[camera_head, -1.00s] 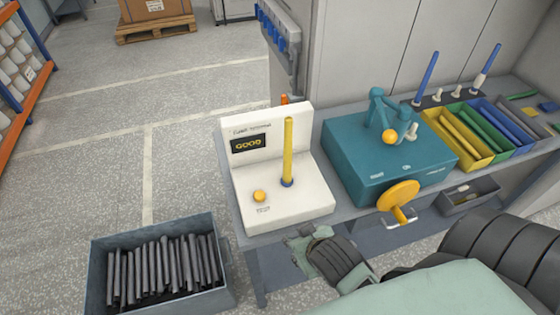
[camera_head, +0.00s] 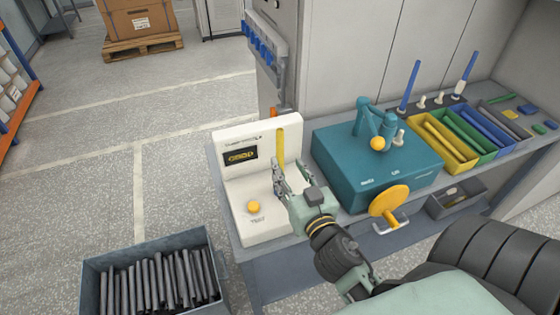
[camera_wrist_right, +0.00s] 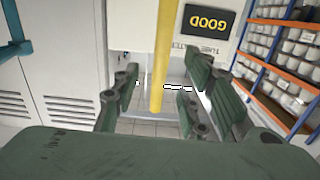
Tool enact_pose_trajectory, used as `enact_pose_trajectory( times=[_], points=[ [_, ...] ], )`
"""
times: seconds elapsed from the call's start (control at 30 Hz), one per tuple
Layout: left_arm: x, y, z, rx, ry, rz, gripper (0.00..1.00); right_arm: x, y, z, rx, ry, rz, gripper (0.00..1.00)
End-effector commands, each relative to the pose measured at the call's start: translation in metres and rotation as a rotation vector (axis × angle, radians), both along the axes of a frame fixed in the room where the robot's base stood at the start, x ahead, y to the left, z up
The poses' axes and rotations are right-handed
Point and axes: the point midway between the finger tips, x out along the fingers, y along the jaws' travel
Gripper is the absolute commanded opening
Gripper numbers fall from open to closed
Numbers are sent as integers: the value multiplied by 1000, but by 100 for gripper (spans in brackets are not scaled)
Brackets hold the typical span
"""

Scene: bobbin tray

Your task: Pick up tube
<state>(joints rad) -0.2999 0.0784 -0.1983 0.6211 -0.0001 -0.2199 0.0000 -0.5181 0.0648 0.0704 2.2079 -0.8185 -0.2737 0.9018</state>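The yellow tube (camera_head: 280,147) stands upright on the white tester (camera_head: 262,217), whose small display reads GOOD in the wrist view. Its lower part is hidden behind my right gripper (camera_head: 281,178) in the head view. My right gripper is open, with its fingers on either side of the tube. In the right wrist view the tube (camera_wrist_right: 162,55) runs down between the spread fingers (camera_wrist_right: 160,95), with gaps visible on both sides. My left gripper is not in view.
A teal machine (camera_head: 345,178) with a yellow handwheel (camera_head: 389,200) stands right of the tester. Bins of yellow, green and blue tubes (camera_head: 470,130) lie farther right. A grey crate (camera_head: 100,270) of dark tubes sits at lower left. An orange button (camera_head: 254,207) is on the tester.

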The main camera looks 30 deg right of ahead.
Motion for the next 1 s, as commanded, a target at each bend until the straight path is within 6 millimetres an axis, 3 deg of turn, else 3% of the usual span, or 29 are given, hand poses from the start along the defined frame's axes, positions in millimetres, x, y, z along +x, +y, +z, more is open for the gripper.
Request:
enact_pose_trajectory(
  times=[0.5,0.8,1.0],
  points=[
    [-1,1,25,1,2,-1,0,60,-13,-9,1,3,-1,40],
    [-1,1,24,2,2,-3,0,63,-14,-11,1,3,-1,40],
    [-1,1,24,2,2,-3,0,63,-14,-11,2,4,-1,22]
  ],
)
